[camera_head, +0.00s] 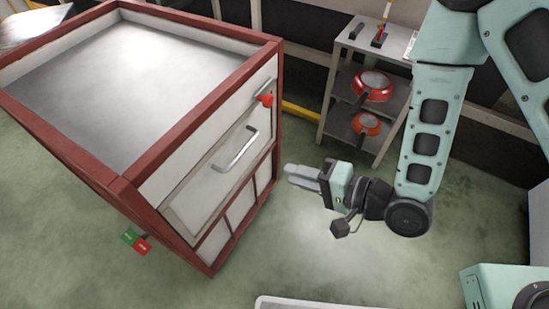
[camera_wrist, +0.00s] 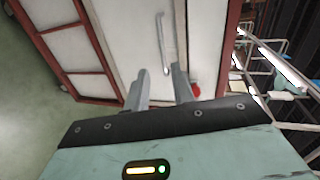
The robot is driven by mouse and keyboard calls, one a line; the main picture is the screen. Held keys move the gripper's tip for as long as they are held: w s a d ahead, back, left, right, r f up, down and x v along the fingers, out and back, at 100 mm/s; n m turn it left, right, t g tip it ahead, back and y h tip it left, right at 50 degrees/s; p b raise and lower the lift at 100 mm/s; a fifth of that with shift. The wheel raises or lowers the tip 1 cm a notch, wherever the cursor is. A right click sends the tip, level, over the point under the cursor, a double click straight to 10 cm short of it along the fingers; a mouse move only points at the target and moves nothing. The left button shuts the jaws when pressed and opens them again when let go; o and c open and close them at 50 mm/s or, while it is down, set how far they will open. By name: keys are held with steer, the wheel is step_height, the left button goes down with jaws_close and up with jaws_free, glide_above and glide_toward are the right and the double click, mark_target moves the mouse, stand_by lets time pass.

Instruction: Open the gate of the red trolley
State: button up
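The red trolley (camera_head: 122,184) stands at the left in the head view, with a red frame and pale panels. Its gate (camera_head: 206,187) is the pale panel on the side facing my gripper, and it looks closed. A silver bar handle (camera_head: 236,150) is on the gate; it also shows in the wrist view (camera_wrist: 162,42). A red knob (camera_head: 265,99) sits near the gate's upper right corner; it shows beside my right finger in the wrist view (camera_wrist: 196,90). My gripper (camera_head: 288,175) is right of the gate, apart from it. Its fingers are spread with nothing between them (camera_wrist: 160,84).
A grey shelf (camera_head: 346,119) with red pans (camera_head: 373,85) stands behind my arm. A green and red button box (camera_head: 136,241) is at the trolley's lower left. A pale edge (camera_head: 340,303) shows at the bottom. The floor between trolley and gripper is clear.

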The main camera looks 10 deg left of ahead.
steer(key=d+m, duration=0.1)
steer(key=b, duration=1.6)
glide_toward(239, 153)
steer(key=f, duration=0.2)
steer(key=x, duration=0.3)
steer(key=r+b+x, duration=0.1)
steer(key=x, duration=0.2)
steer(key=b+x, duration=0.1)
steer(key=x, duration=0.2)
steer(key=shift+w+a, duration=0.15)
steer(key=shift+a, duration=0.25)
jaws_close()
